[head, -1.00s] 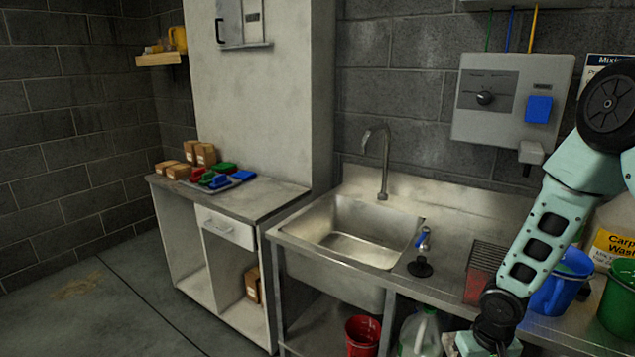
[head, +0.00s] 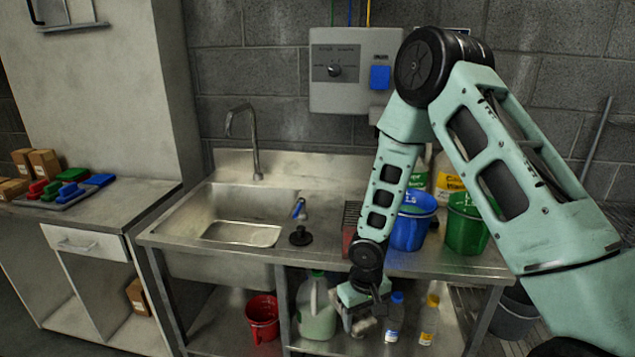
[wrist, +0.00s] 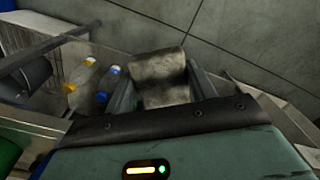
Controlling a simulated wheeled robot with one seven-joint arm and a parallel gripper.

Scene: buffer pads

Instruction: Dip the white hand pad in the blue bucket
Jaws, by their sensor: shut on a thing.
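My gripper (head: 361,318) is low in front of the steel counter's edge, pointing down. In the wrist view my gripper (wrist: 160,90) is shut on a pale, grey-stained pad (wrist: 160,78), held between its two fingers. Only a small pale part of the pad (head: 364,327) shows below the gripper in the head view. The blue bucket (head: 409,232) stands upright on the counter, above and to the right of the gripper. The gripper and pad are apart from it. Its contents cannot be seen.
A green bucket (head: 466,232) stands right of the blue one. A red caddy and a drain plunger (head: 301,236) lie to its left, beside the sink (head: 240,215). A jug (head: 316,312), bottles (head: 394,318) and a red bucket (head: 262,318) are below the counter.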

